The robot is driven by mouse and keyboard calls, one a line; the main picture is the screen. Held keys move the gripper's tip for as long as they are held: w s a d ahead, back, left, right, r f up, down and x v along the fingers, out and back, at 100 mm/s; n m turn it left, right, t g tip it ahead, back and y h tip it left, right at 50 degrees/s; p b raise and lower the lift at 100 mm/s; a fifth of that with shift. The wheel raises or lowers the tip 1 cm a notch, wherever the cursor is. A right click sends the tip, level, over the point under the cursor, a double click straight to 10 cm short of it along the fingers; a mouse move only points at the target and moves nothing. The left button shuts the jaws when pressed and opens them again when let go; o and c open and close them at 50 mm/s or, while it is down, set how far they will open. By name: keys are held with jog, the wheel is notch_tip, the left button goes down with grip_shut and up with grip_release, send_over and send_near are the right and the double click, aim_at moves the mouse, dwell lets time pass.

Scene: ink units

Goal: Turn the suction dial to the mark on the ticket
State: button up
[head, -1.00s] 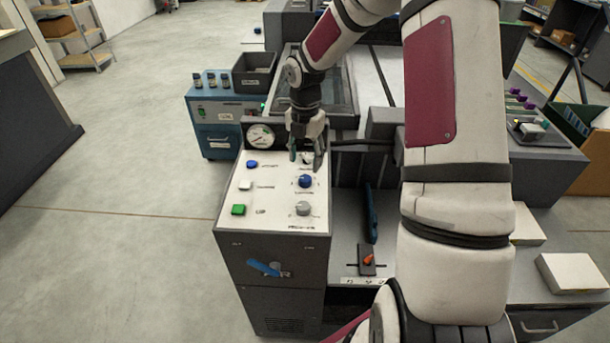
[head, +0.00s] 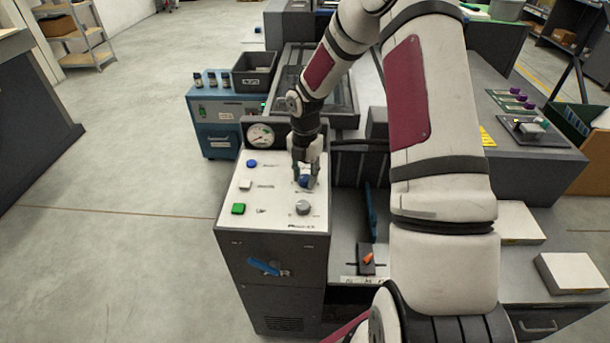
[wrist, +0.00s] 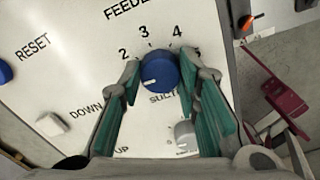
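The suction dial (head: 304,182) is a blue knob on the white sloped panel. In the wrist view the dial (wrist: 159,71) has printed marks 2, 3, 4 and 5 around its upper side. Its white pointer line is at the lower left, below the 2; any mark there is hidden by a finger. My gripper (head: 305,173) is down over the dial. In the wrist view my gripper (wrist: 160,78) has its teal-padded fingers on either side of the dial, with narrow gaps; I see no firm grip. I cannot make out a ticket in either view.
A grey knob (head: 303,208) sits just below the dial. A blue button (head: 252,163), a white button (head: 245,185) and a green button (head: 238,209) stand to the left. A round gauge (head: 261,136) is at the panel's back. A lever with an orange handle (head: 368,259) is lower right.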

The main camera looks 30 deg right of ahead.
jog(key=shift+c, duration=0.8)
